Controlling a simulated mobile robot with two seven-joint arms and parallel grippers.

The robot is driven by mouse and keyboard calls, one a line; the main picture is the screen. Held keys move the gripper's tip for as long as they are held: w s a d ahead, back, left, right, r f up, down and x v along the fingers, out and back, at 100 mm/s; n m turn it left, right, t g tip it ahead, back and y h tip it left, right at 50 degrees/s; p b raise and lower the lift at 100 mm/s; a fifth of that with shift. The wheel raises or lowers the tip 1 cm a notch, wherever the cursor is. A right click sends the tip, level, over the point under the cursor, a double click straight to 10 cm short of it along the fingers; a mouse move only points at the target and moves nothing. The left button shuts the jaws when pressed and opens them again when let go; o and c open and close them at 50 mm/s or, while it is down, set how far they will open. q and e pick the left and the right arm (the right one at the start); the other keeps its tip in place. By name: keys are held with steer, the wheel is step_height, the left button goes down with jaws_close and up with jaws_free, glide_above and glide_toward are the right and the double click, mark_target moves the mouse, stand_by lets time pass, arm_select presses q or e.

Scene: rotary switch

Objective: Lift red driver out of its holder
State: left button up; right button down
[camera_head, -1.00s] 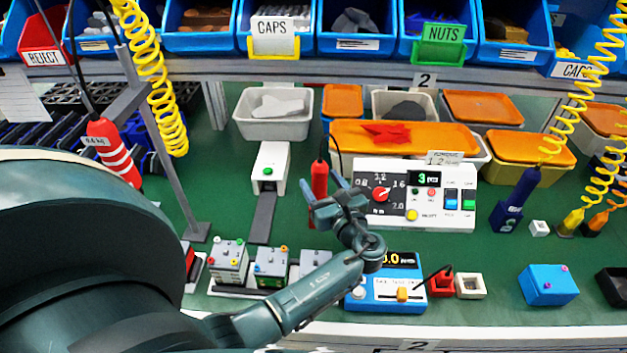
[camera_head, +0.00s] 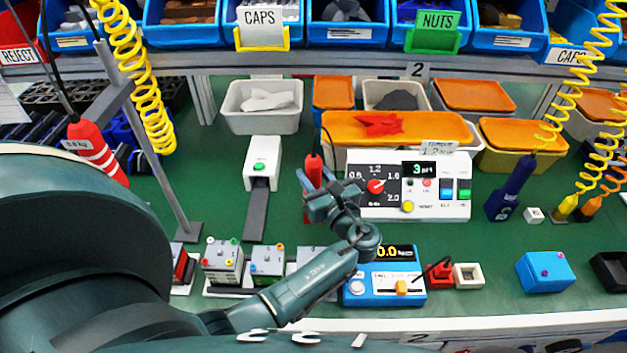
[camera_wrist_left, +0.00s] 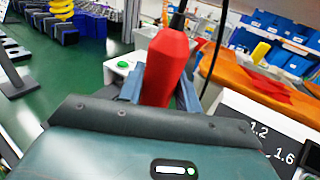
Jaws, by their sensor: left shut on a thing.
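A red driver (camera_head: 313,170) stands roughly upright left of the white controller box, with a black cable at its top. My left gripper (camera_head: 316,190) is shut on the red driver. In the left wrist view the red driver (camera_wrist_left: 166,66) sits between the blue-grey fingers (camera_wrist_left: 160,92). Its lower part and its holder are hidden behind the gripper, so I cannot tell whether it is seated. My right gripper is not in view.
The white controller (camera_head: 437,184) with a red dial stands close right of the gripper. A white dispenser (camera_head: 262,158) is at the left. A blue meter (camera_head: 383,287) lies in front. Another red driver (camera_head: 97,150) hangs far left. Orange-lidded trays (camera_head: 399,131) are behind.

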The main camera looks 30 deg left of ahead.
mark_target(314, 152)
arm_select(q)
jaws_close()
steer(key=shift+r, duration=0.1)
step_height(314, 152, up, 10)
steer(key=shift+p, duration=0.35)
steer(key=shift+o, duration=1.2)
jaws_free()
jaws_close()
